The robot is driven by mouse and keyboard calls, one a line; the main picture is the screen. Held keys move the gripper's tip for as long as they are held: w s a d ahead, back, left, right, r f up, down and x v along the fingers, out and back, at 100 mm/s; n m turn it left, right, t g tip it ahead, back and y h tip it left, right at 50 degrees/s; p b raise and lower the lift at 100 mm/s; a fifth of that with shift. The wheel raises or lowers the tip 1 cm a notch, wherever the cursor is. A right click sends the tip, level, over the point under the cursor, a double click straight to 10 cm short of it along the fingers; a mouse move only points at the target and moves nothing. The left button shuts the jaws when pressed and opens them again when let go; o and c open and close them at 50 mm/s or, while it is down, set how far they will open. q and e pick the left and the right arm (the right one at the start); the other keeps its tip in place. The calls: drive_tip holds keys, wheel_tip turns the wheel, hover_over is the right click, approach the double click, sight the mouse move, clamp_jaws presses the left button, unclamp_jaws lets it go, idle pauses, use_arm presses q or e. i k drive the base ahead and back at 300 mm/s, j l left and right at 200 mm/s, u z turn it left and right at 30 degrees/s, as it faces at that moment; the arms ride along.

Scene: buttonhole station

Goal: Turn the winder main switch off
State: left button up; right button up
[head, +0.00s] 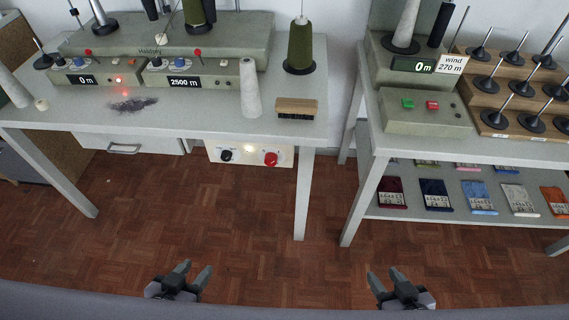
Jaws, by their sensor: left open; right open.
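A pale panel (190,155) hangs under the front edge of the left table. It carries a black knob (226,155), a lit lamp (249,148) and a red rotary knob (271,159). The grey-green machine (425,112) on the right table has a green button (408,104) and a red button (432,105). I cannot read which control is the winder main switch. My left gripper (195,268) is open and empty, low over the floor in front of the left table. My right gripper (384,273) is open and empty, further right. Both are well apart from the controls.
The left table (190,123) bears a two-unit machine (170,75), dark thread fluff (133,104), a white cone (250,88), a brush (297,108) and a green spool (300,47). A spindle rack (515,90) stands far right. Table legs flank a gap; the floor ahead is clear.

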sight(271, 158)
drive_tip(key=i+l, duration=0.1)
drive_tip(key=l, duration=0.9)
drive_tip(key=i+l, duration=0.15)
drive_tip(key=l, duration=0.3)
drive_tip(key=u, duration=0.05)
